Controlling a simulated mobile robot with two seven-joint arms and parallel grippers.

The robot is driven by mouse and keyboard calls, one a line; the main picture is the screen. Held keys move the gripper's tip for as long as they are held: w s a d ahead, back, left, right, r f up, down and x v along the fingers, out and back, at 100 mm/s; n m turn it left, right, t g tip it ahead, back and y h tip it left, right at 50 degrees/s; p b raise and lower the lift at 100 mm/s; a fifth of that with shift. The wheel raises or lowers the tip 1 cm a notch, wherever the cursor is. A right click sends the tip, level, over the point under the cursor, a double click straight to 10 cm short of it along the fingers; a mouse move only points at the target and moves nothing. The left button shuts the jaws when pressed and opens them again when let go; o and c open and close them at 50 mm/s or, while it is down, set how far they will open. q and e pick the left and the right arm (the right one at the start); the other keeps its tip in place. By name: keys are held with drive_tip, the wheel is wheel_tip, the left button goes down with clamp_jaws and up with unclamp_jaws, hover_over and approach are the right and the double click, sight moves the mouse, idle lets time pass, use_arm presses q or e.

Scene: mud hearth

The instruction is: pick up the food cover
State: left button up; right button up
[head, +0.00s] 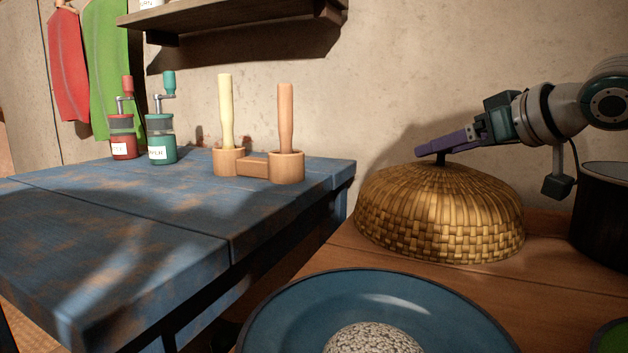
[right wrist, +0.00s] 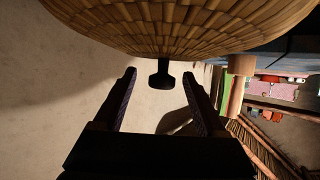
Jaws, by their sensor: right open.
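The food cover (head: 440,212) is a woven golden-brown dome with a dark knob (head: 440,158) on top. It sits on the brown wooden surface at the right in the head view. My right gripper (head: 428,150) is at the top of the cover, with its purple fingers level with the knob. In the right wrist view the cover (right wrist: 180,25) fills the top of the picture, and its knob (right wrist: 161,76) stands between the two open fingertips (right wrist: 160,80), apart from both. My left gripper is not in view.
A blue plate (head: 270,325) with a speckled round thing (head: 372,340) lies in front of the cover. A dark pot (head: 600,215) stands close to its right. A worn blue table (head: 120,235) at the left bears two grinders (head: 160,140) and a wooden double mortar (head: 258,167) with pestles.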

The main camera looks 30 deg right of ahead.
sight(427, 162)
drive_tip(key=shift+b+x, duration=0.5)
drive_tip(key=shift+x, duration=1.55)
drive_tip(key=shift+a, duration=0.15)
clamp_jaws()
